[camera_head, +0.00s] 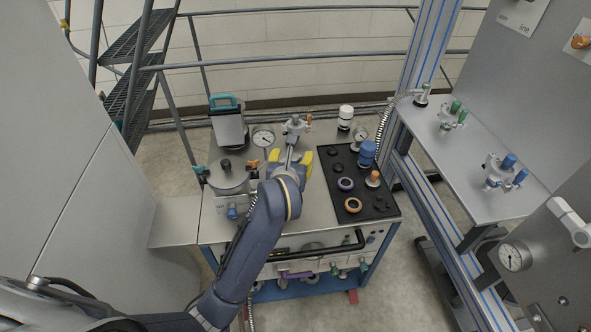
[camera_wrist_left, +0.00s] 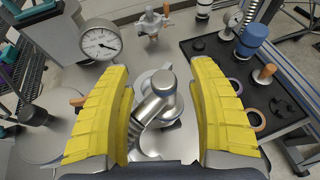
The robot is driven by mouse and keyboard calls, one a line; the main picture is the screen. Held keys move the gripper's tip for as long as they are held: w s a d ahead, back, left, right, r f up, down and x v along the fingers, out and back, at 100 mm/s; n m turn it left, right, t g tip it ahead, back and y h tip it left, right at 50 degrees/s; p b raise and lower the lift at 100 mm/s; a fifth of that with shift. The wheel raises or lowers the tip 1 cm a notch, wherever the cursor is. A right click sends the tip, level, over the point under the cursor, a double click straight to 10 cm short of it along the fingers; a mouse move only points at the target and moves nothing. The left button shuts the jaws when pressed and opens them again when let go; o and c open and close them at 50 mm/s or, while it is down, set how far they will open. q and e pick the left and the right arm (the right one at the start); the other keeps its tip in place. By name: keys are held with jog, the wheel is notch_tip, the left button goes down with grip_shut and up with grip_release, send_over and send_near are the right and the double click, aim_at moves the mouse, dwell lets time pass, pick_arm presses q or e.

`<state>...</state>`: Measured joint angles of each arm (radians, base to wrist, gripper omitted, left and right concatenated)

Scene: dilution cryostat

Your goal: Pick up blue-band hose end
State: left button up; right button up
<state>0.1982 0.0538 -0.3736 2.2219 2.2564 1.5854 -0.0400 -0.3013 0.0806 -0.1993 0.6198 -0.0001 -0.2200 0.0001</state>
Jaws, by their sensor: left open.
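My left gripper (camera_head: 291,161) is over the cart top with its yellow fingers spread. In the left wrist view the open gripper (camera_wrist_left: 163,112) has a silver metal elbow fitting (camera_wrist_left: 163,84) with a ribbed, hose-like part (camera_wrist_left: 146,112) between its fingers. I see a gap between the fitting and each finger. A round metal base shows around and below the fitting. I make out no blue band on it, so I cannot tell whether it is the blue-band hose end. My right gripper is not in view.
The cart top (camera_head: 317,207) carries a round gauge (camera_head: 263,138), a metal valve (camera_head: 295,127) and a lidded pot (camera_head: 228,177). A black mat (camera_head: 378,207) on the right holds rings and a blue cylinder (camera_head: 367,153). A shelf (camera_head: 470,160) with valves stands further right.

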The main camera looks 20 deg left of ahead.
pick_arm(q)
jog(key=shift+w, duration=0.15)
jog(key=shift+f, duration=0.1)
grip_shut()
dwell(0.3)
